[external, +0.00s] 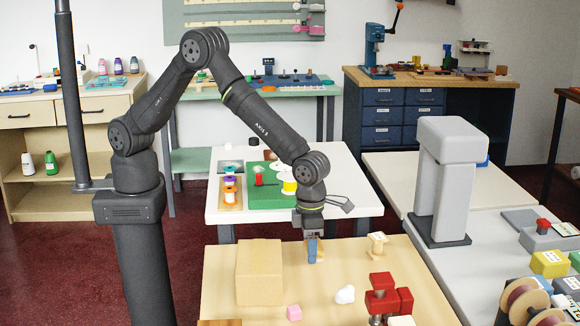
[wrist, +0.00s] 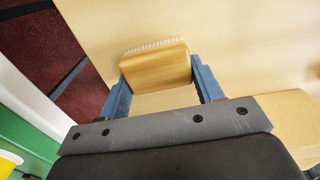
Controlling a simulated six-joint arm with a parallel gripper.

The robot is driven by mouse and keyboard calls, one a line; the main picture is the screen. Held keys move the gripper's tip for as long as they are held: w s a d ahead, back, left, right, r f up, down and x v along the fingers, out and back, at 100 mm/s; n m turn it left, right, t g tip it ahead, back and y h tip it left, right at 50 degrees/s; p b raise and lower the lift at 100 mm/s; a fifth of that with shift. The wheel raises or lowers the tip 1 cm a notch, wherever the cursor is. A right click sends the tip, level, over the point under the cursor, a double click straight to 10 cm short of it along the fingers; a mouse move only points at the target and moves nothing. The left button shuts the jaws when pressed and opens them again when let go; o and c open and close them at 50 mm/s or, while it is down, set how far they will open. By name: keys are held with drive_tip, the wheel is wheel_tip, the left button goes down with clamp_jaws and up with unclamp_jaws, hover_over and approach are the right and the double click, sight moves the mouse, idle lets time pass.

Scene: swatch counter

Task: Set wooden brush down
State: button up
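The wooden brush (wrist: 155,66) is a tan block with a row of white bristles along its far edge in the wrist view. My gripper (wrist: 158,72) has its two blue fingers on opposite sides of the brush, and they appear to touch it. In the external view my gripper (external: 313,250) points down at the back part of the light wooden table, with little of the brush showing. The brush is at or just above the tabletop; I cannot tell whether it touches.
On the wooden table (external: 220,290), a cardboard-coloured box (external: 259,272) stands left of my gripper and a wooden spool (external: 377,245) right. A white table (external: 340,190) stands behind.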

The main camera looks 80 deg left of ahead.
drive_tip(key=o, duration=0.4)
drive_tip(key=shift+r, duration=0.1)
wheel_tip(320, 180, up, 12)
idle(0.4)
wheel_tip(320, 180, down, 12)
drive_tip(key=shift+f, duration=0.25)
drive_tip(key=shift+r, duration=2.3)
